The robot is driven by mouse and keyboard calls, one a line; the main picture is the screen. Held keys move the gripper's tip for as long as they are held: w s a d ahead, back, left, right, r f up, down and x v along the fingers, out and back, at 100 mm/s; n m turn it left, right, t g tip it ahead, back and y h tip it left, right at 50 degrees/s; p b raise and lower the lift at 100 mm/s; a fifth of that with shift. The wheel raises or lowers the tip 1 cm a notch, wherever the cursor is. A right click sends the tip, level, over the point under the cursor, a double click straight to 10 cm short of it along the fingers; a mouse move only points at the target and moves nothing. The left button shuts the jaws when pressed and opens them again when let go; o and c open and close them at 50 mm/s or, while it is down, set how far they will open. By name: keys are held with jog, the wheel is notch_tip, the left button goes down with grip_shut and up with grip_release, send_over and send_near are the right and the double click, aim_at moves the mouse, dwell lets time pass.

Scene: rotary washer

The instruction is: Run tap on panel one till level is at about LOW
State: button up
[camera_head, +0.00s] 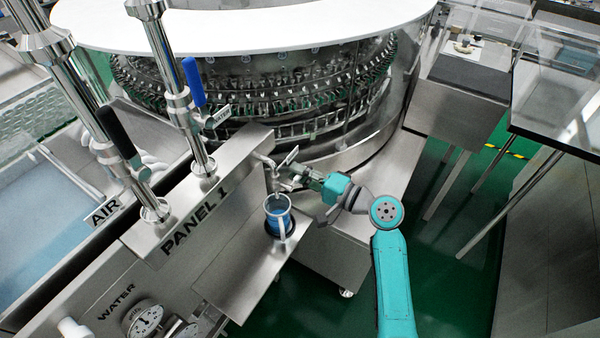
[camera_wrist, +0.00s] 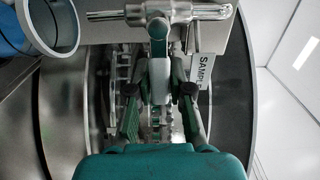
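Panel one (camera_head: 195,225) is a steel box marked PANEL 1. Its tap (camera_head: 270,163) projects from the right end, above a clear jug (camera_head: 279,218) holding blue liquid. I cannot read a LOW mark on the jug. My gripper (camera_head: 298,178) is at the tap, right of the spout. In the wrist view, the tap body (camera_wrist: 190,12) runs across the top and its lever (camera_wrist: 159,75) comes down between my fingers (camera_wrist: 159,98). The fingers are close on both sides of the lever; I cannot tell whether they press on it. The jug (camera_wrist: 68,20) is partly visible at upper left.
A SAMPLE tag (camera_wrist: 202,72) hangs right of my fingers. The round washer (camera_head: 250,85) stands behind the panel. A blue-handled WATER valve (camera_head: 194,82) and a black-handled AIR valve (camera_head: 118,132) rise on the left. Green floor (camera_head: 460,275) is open at right.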

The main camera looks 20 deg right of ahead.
jog(key=shift+o, duration=1.4)
jog(key=shift+s+d, duration=0.1)
jog(key=v, duration=1.1)
jog(key=shift+s+d, duration=0.2)
jog(key=shift+s, duration=0.15)
jog(key=s+a+f+g+h, duration=0.1)
jog(key=s+a+f+h, duration=0.25)
jog(key=s+f, duration=0.4)
jog(key=s+a+f+h, duration=0.3)
jog(key=s+f+h, duration=0.25)
jog(key=f, duration=0.25)
jog(key=s+a+r+n, duration=0.1)
jog(key=s+r+n, duration=0.3)
jog(key=s, duration=0.6)
jog(key=s+a+r+n+t+h, duration=0.1)
jog(key=s+r+n, duration=0.4)
jog(key=s, duration=0.6)
jog(key=shift+s+r+n+h, duration=0.3)
jog(key=shift+n, duration=0.5)
